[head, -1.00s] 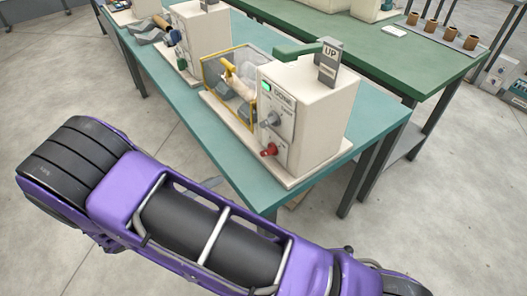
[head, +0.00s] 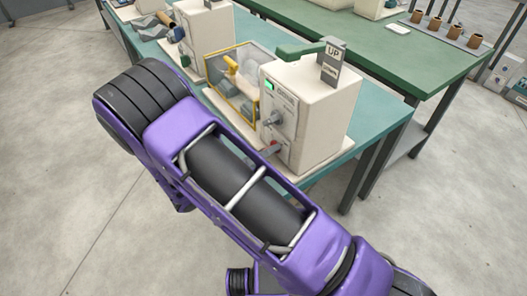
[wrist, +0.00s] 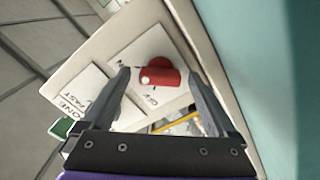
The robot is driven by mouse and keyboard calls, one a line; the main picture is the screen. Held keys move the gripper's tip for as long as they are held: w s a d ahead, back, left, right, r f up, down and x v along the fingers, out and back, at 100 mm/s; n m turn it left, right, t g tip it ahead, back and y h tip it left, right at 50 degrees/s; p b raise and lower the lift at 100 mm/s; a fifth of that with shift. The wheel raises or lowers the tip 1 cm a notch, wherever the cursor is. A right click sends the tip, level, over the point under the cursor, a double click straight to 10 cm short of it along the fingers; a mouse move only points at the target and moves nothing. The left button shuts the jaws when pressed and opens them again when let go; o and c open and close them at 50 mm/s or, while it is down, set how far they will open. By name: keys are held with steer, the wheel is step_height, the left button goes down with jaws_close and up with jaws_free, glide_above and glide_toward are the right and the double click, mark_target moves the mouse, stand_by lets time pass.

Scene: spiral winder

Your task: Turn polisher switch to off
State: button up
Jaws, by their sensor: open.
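Contact cannot be told. In the head view, my arm hides most of the gripper.
A yellow-framed clear guard (head: 231,84) stands left of the polisher box. Another cream machine (head: 207,40) stands farther back on the bench. A green table (head: 390,60) is behind.

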steer(key=c, duration=1.4)
steer(key=shift+o, duration=0.2)
steer(key=shift+n, duration=0.3)
steer(key=n+b, duration=0.1)
steer(key=n, duration=0.1)
steer(key=shift+n, duration=0.4)
steer(key=n, duration=0.4)
steer(key=shift+n, duration=0.3)
steer(key=n, duration=0.4)
steer(key=shift+p, duration=0.4)
steer(key=shift+n+p, duration=0.4)
steer(key=shift+n, duration=1.5)
steer(key=shift+f, duration=0.1)
